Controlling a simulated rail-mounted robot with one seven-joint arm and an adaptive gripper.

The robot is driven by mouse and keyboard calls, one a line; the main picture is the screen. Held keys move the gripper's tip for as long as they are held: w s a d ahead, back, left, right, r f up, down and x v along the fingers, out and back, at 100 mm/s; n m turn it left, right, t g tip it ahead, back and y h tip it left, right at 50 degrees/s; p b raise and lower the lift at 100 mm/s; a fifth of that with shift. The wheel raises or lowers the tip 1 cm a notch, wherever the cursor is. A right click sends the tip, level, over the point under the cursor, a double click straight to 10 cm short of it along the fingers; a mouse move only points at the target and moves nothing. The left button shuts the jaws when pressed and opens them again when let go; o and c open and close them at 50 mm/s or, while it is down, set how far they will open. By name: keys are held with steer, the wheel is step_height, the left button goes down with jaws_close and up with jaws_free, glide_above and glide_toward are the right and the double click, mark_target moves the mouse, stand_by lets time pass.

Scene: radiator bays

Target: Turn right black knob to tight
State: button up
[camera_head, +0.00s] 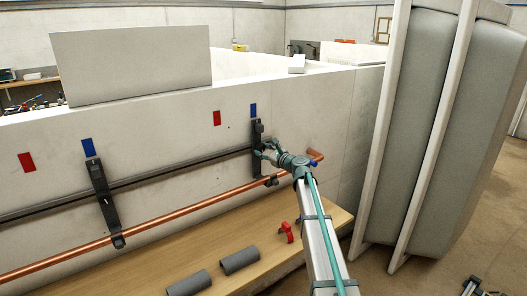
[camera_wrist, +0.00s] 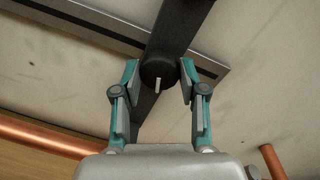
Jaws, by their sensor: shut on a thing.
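The right black bracket (camera_head: 256,137) stands upright on the pale wall below a blue tag. In the wrist view, a round black knob (camera_wrist: 157,68) sits on the black bracket (camera_wrist: 186,22), with a short white mark pointing down. My gripper (camera_wrist: 159,72) is shut on this knob, one teal finger on each side. In the head view, my gripper (camera_head: 262,150) reaches the right bracket from the right and hides the gripped knob. A dark part (camera_head: 271,181) shows lower down near the copper pipe.
A left black bracket (camera_head: 103,195) stands further along the wall. A dark rail (camera_head: 180,179) and a copper pipe (camera_head: 180,207) run along the wall. A wooden bench (camera_head: 190,247) below holds grey cylinders (camera_head: 239,261) and a red item (camera_head: 286,231). Large grey panels (camera_head: 425,110) stand at right.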

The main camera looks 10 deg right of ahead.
steer(key=o, duration=1.2)
steer(key=shift+c, duration=0.2)
steer(key=v, duration=1.2)
